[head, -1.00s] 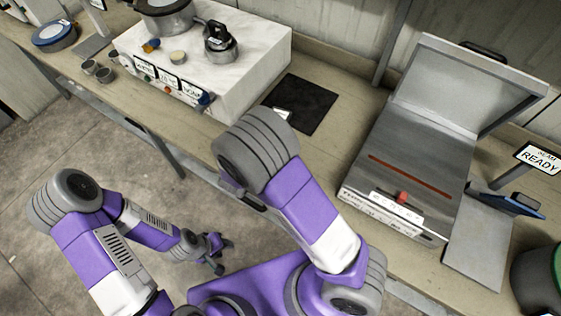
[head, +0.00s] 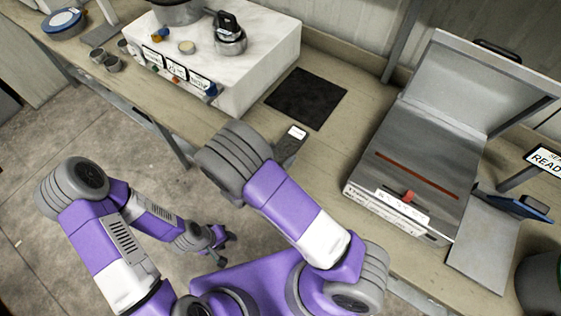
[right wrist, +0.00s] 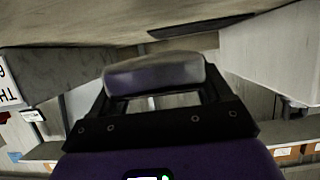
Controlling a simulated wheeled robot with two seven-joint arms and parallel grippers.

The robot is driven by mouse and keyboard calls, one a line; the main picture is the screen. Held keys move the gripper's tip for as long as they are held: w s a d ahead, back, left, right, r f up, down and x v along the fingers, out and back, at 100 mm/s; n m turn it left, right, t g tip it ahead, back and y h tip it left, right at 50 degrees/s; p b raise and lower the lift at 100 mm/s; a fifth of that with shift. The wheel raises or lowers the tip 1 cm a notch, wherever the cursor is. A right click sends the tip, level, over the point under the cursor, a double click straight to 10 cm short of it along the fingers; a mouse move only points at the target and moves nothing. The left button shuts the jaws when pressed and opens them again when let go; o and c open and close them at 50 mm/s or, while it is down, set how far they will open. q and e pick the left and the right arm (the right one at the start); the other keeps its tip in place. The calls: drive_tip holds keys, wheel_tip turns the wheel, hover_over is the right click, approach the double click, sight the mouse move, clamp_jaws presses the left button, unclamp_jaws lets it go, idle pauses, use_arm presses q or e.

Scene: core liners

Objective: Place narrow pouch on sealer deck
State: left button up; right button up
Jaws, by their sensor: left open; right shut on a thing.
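The narrow pouch (right wrist: 155,76) is between the fingers of my right gripper (right wrist: 158,98) in the right wrist view, grey with a purple sheen. In the head view a narrow dark grey piece with a white label, which looks like the pouch (head: 288,147), shows past my right arm, at the bench's front edge. The arm hides the right gripper there. The sealer (head: 425,150) stands at the right with its lid raised; its grey deck is bare, with a red strip across it. My left gripper (head: 222,250) hangs low over the floor, open and empty, away from the bench.
A black mat (head: 306,98) lies on the bench left of the sealer. A white block (head: 245,75) with a kettle (head: 230,38) and a pot stands further left. A READY sign (head: 545,160), a blue-edged tablet (head: 520,206) and a dark bin (head: 540,285) are at the right.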

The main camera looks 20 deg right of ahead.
drive_tip(key=shift+f, duration=2.45)
drive_tip(key=shift+f+b, duration=0.15)
drive_tip(key=shift+b, duration=0.2)
drive_tip(key=o, duration=1)
drive_tip(key=shift+o, duration=0.2)
